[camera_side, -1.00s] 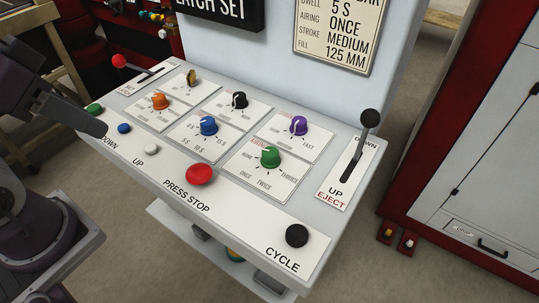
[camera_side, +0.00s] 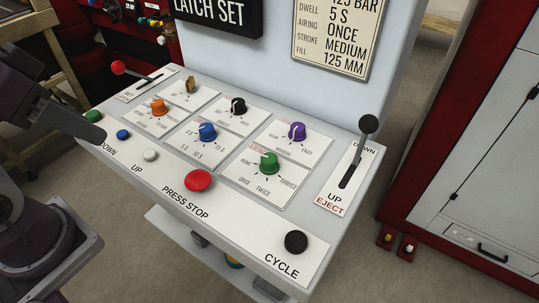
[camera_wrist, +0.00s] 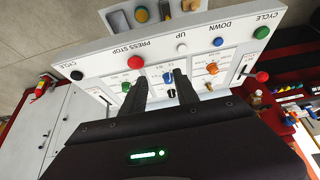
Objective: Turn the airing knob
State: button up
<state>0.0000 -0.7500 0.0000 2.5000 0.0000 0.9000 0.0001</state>
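The airing knob (camera_side: 269,163) is green with a pale pointer mark. It stands on a white plate on the sloping panel, with NONE, ONCE, TWICE and THRICE printed around it. Its mark looks turned to the upper left; I cannot read the exact setting. In the wrist view the green knob (camera_wrist: 126,87) shows just left of my left-hand finger. My gripper (camera_wrist: 160,78) is open and empty there, its fingers apart, with the blue knob (camera_wrist: 168,77) seen between them. In the side view my gripper (camera_side: 92,132) is at the panel's left end, away from the green knob.
Blue, purple (camera_side: 296,131), black (camera_side: 238,107) and orange (camera_side: 159,107) knobs surround it. The red PRESS STOP button (camera_side: 198,180), black CYCLE button (camera_side: 296,242) and eject lever (camera_side: 360,150) are nearby. A sign (camera_side: 335,38) reads airing ONCE. The space above the panel is clear.

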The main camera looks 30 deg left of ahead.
jog(key=o, duration=0.4)
jog(key=shift+w+d+r, duration=0.1)
jog(key=shift+w, duration=0.05)
jog(key=shift+c, duration=0.2)
jog(key=m+g, duration=0.6)
jog(key=m, duration=0.6)
send_over(270, 157)
notch_tip(270, 157, down, 9)
jog(key=shift+f, duration=0.15)
notch_tip(270, 157, down, 7)
jog(key=shift+r, duration=0.1)
jog(key=shift+f, duration=0.3)
jog(key=shift+c, duration=0.4)
